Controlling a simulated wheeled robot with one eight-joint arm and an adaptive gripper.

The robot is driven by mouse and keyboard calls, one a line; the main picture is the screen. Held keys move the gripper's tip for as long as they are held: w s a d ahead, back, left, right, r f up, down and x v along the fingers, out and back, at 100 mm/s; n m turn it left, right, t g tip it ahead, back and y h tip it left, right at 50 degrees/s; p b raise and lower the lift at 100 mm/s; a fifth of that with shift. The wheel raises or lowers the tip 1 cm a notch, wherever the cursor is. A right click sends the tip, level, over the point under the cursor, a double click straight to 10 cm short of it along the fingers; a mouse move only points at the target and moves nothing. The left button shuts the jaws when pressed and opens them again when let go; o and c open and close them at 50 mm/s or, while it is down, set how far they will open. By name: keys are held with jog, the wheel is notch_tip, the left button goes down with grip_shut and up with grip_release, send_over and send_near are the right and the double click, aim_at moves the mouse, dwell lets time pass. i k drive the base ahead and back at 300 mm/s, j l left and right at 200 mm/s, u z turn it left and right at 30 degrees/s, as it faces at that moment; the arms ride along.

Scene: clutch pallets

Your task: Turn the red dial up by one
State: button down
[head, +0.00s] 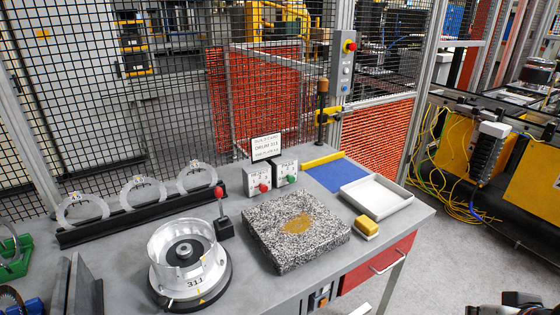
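The red dial (264,187) is a small round knob on the front of a white box (252,177) with a dark top, standing on the grey workbench behind the speckled stone block. Its setting is too small to read. A similar box with a green dial (291,179) stands right beside it. A white card (266,146) with printed lines stands behind the two boxes; it seems to read "DRUM 311". My gripper cannot be made out in this view, and nothing touches the red dial.
A speckled stone block (275,244) lies in front of the dials. A silver drum (183,262), a red-knobbed lever (221,206) and a rack of clear rings (143,203) stand left. A white tray (400,206), yellow sponge (366,226) and blue mat (338,173) lie right.

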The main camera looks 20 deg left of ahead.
aim_at(264, 188)
jog(key=j+u, duration=0.1)
jog(key=u, duration=1.1)
jog(key=i+l, duration=0.05)
